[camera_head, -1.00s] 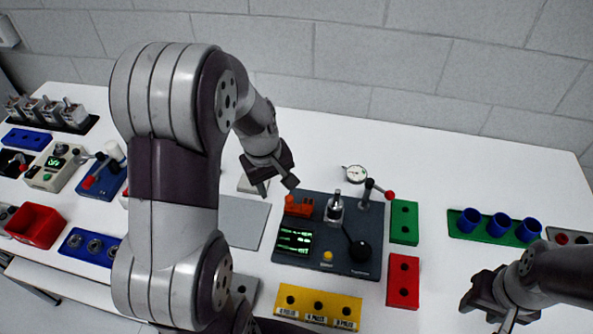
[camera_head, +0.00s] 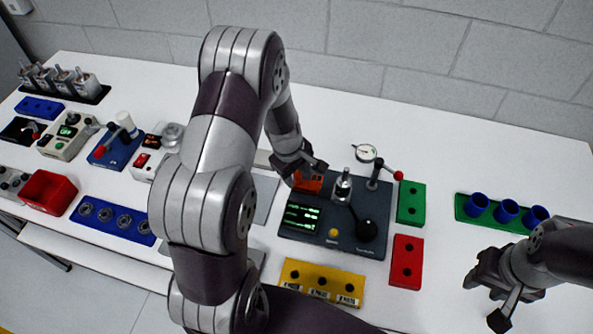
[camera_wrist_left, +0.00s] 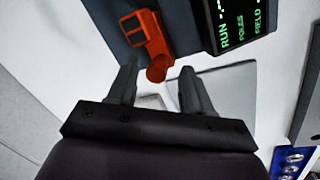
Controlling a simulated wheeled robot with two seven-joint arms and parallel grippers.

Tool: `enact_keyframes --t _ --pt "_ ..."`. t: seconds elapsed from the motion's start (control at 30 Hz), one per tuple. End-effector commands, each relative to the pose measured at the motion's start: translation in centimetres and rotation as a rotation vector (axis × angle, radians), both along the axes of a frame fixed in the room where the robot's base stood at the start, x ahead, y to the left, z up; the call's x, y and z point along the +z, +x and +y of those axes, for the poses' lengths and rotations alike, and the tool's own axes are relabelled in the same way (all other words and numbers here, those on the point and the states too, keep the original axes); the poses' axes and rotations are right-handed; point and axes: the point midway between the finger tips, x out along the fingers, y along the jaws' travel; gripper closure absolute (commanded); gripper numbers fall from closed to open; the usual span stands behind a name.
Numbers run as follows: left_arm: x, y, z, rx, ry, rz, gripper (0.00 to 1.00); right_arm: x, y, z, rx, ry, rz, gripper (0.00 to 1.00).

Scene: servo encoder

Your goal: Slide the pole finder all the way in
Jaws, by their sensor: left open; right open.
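The pole finder is probably the orange-red slider (camera_head: 308,184) at the back left of the dark console (camera_head: 348,243); I cannot tell how far in it sits. In the left wrist view the orange part (camera_wrist_left: 150,36) ends in a round knob (camera_wrist_left: 157,70), which appears between the tips of my open left gripper (camera_wrist_left: 158,78), with no grip on it. In the head view my left gripper (camera_head: 304,172) hovers at the slider and partly covers it. My right gripper (camera_head: 487,298) is open and empty at the right front.
On the console are a metal spindle (camera_head: 343,186), a black knob (camera_head: 367,230), a yellow button (camera_head: 333,232) and a red-tipped lever (camera_head: 385,172). Green (camera_head: 411,203), red (camera_head: 407,262) and yellow (camera_head: 321,283) blocks stand close around it. A dial gauge (camera_head: 364,153) lies behind.

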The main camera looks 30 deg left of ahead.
Motion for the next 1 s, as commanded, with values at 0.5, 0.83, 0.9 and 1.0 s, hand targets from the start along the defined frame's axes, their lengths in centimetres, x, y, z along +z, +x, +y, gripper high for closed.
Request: enact_keyframes --t 0.5,0.83,0.9,1.0 --pt "0.1 0.0 -0.1 -0.001 0.0 0.0 1.0 0.1 0.0 0.0 0.0 0.0 0.0 0.57" --pt "0.2 0.9 -3.6 -0.002 -0.002 -0.001 1.0 1.6 0.0 0.0 0.0 0.0 0.0 0.57" --pt "0.1 1.0 -3.6 -0.002 -0.003 -0.002 1.0 1.5 0.0 0.0 0.0 0.0 0.0 0.57" --pt "0.1 1.0 -3.6 -0.002 -0.003 -0.002 1.0 1.5 0.0 0.0 0.0 0.0 0.0 0.57"
